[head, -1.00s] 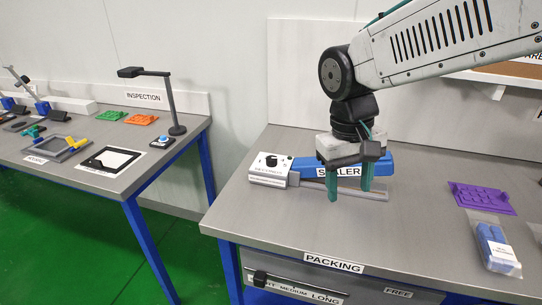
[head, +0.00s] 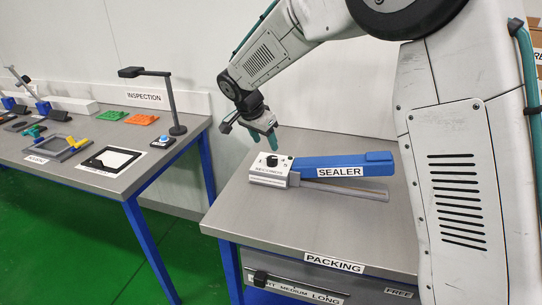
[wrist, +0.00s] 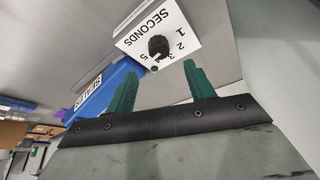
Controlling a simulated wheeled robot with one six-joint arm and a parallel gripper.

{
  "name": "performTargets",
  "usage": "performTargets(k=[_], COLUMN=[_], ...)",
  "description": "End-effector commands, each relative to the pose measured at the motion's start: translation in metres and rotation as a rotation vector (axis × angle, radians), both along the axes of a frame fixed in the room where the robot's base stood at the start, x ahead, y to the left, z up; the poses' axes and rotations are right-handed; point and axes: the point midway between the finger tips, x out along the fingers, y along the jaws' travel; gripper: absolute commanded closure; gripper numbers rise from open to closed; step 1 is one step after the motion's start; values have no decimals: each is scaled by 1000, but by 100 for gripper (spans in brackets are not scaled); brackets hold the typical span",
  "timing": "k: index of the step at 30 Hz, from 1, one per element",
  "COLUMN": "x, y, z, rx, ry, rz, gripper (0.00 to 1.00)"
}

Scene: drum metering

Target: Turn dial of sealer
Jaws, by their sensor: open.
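The sealer (head: 345,163) lies on the packing table, with a long blue arm and a white box (head: 268,176) at its left end. The black dial (head: 272,160) sits on top of that box.
The packing table (head: 225,205) is bare in front of the sealer. A wall panel stands close behind. The inspection table (head: 165,180) with a lamp (head: 176,100) is to the left across a gap. My arm hides the table's right side.

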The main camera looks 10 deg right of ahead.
Motion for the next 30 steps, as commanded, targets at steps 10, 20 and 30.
performTargets(k=[10,20,30], x=[11,17,17], y=[-17,-23,-23], z=[-48,-70,-70], rx=[1,1,1], ry=[3,1,2], rz=[-6,-4,-4], gripper=[46,46,85])
